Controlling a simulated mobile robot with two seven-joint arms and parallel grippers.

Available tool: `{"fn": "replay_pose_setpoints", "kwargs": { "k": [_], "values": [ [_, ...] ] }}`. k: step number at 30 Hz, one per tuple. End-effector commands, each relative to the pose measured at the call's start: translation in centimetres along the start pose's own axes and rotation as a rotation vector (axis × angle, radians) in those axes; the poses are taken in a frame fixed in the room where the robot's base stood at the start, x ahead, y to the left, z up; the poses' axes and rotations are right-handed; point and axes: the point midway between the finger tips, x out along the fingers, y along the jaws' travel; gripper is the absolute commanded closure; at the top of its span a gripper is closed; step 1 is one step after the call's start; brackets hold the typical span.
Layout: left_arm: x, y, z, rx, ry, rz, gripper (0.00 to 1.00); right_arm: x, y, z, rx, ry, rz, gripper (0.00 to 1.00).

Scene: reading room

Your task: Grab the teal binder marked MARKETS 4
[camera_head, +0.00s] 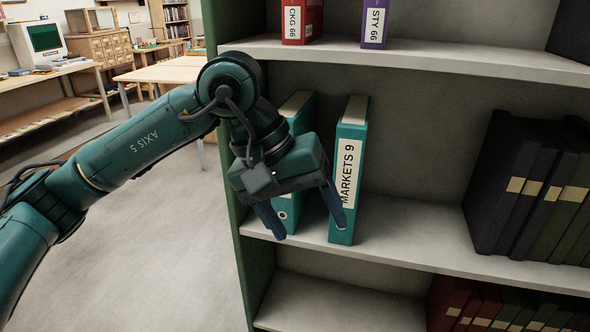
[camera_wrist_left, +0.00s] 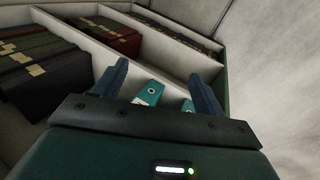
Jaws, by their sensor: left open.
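Two teal binders stand upright on the middle shelf. The right one (camera_head: 350,170) shows its label, MARKETS 9. The left one (camera_head: 299,112) is mostly hidden behind my left gripper, and its label cannot be read. My left gripper (camera_head: 307,230) is open and empty, its fingers angled down in front of the two binders. In the head view one finger overlaps the MARKETS 9 spine; I cannot tell whether it touches. In the left wrist view, parts of two teal binders (camera_wrist_left: 150,93) show between the open fingers (camera_wrist_left: 158,71). My right gripper is out of view.
The shelf (camera_head: 400,235) is bare between the teal binders and a row of dark binders (camera_head: 530,190). A red CKG 66 binder (camera_head: 302,22) and a purple STY 66 binder (camera_head: 375,24) stand above. The green side panel (camera_head: 252,260) borders the left.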

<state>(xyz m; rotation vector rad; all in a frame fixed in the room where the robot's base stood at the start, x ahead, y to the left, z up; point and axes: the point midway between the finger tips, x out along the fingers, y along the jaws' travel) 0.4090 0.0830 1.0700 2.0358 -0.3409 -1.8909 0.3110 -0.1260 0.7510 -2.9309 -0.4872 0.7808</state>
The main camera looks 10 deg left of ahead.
Motion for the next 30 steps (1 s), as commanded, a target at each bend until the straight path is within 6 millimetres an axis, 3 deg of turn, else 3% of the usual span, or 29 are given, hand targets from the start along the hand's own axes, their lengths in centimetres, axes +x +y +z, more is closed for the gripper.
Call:
{"fn": "replay_pose_setpoints", "kwargs": {
  "k": [3,9,19,30],
  "values": [
    [-3.6,-3.1,-2.8,0.116,0.188,-0.208,0.29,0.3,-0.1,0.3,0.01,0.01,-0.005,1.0],
    [-7.1,-5.2,-4.7,0.18,0.301,-0.376,0.29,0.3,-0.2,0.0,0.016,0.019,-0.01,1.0],
    [-7.0,-4.8,-10.1,0.182,0.305,-0.387,0.29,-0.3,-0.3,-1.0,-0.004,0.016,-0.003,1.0],
    [-6.6,-4.5,-13.6,0.181,0.304,-0.386,0.29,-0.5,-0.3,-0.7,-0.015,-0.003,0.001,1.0]
  ]
}}
